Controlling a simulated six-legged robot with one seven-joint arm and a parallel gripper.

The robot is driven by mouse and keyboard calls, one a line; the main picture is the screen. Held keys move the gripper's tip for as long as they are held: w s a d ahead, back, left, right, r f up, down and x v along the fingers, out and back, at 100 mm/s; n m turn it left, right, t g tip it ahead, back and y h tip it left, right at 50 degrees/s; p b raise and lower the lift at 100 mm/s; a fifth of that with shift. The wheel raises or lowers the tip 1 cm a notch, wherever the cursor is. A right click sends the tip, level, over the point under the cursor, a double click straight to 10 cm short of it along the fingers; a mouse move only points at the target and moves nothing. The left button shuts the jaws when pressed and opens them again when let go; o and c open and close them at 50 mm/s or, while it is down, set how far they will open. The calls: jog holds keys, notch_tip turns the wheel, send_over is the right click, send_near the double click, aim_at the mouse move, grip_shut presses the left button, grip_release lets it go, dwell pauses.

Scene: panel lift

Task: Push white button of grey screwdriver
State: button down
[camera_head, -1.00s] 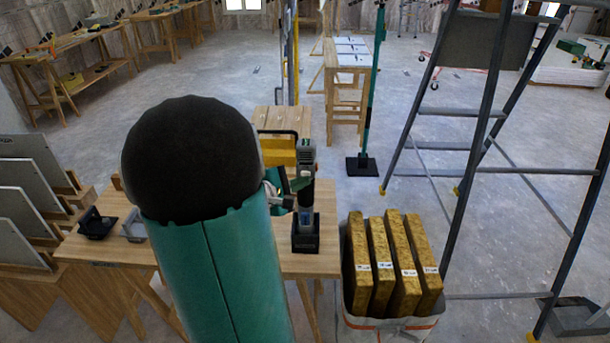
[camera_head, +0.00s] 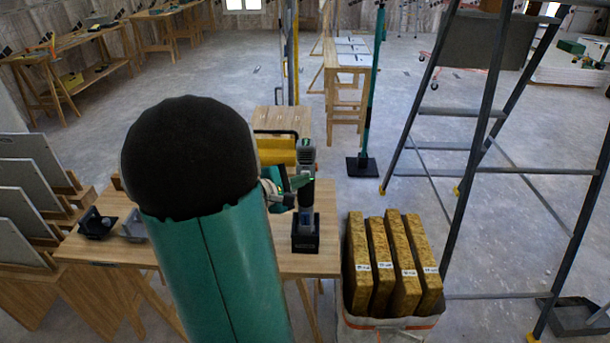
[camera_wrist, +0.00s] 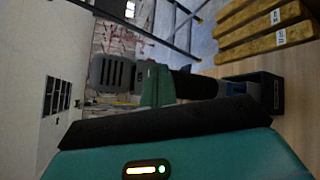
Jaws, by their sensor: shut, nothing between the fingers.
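The grey screwdriver (camera_head: 307,153) stands upright in a black holder (camera_head: 305,244) near the front right of the wooden table. In the wrist view, turned sideways, its grey head (camera_wrist: 108,73) is at the left and its dark handle (camera_wrist: 195,85) runs right into the holder (camera_wrist: 262,94). My teal gripper (camera_head: 302,181) is shut and empty. Its tips overlap the screwdriver's upper handle just below the head; I cannot tell whether they touch. The gripper (camera_wrist: 156,82) also covers part of the tool in the wrist view. The white button cannot be made out.
A yellow case (camera_head: 275,150) with a dark handle is behind the screwdriver on the left. A bin of several yellow-brown boards (camera_head: 395,262) stands right of the table (camera_head: 285,264). A ladder (camera_head: 470,150) is farther right. My arm hides much of the table's left side.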

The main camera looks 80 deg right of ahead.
jog(key=shift+s+a, duration=0.1)
jog(key=shift+a, duration=0.35)
jog(key=shift+a, duration=0.1)
jog(key=shift+s+a, duration=0.2)
jog(key=shift+a, duration=0.75)
jog(key=shift+s+a, duration=0.25)
jog(key=shift+a, duration=0.7)
jog(key=shift+s+a, duration=0.2)
jog(key=shift+a, duration=0.75)
